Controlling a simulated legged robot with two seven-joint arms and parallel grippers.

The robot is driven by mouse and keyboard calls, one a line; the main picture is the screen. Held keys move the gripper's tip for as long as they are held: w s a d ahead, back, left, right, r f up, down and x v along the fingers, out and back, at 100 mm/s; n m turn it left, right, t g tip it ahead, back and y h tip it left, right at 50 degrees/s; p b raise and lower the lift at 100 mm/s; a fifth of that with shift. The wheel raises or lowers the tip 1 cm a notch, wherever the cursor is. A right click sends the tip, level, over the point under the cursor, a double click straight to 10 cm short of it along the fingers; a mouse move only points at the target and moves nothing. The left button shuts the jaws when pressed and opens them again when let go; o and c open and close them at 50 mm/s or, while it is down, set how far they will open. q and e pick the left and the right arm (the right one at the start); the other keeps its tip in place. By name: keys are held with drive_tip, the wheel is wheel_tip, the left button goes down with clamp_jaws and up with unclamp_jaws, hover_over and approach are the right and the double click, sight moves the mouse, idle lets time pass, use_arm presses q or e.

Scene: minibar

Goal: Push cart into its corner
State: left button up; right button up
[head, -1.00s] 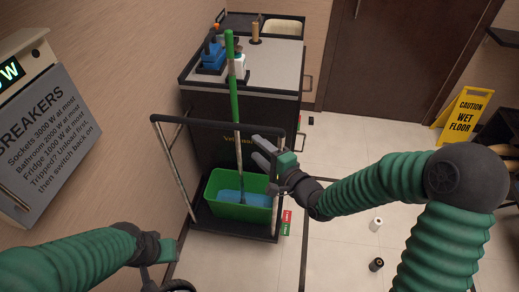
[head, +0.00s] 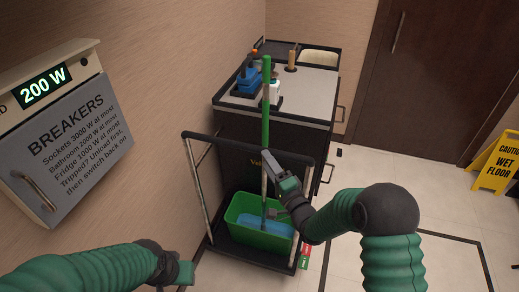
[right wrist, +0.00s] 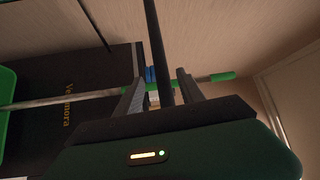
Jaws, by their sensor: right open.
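The dark cart (head: 235,125) stands along the left wall, with a grey top and a push bar (head: 222,141) on its near side. A green bucket (head: 240,214) and a green-handled mop (head: 265,110) are on its low near platform. My right gripper (head: 283,158) is at the push bar. In the right wrist view the open fingers (right wrist: 160,80) stand on either side of a dark bar; contact cannot be told. My left gripper (head: 178,281) is at the bottom edge, mostly cut off, apart from the cart.
A breaker box (head: 70,130) reading 200 W is on the left wall. A yellow wet-floor sign (head: 497,165) stands at the right. A dark door (head: 430,75) is at the back. Dark lines (head: 455,238) mark the pale floor, which is open right of the cart.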

sight(259, 151)
drive_tip(key=x, duration=0.6)
drive_tip(key=shift+w, duration=0.1)
clamp_jaws()
drive_tip(key=shift+f, duration=0.2)
idle(0.9)
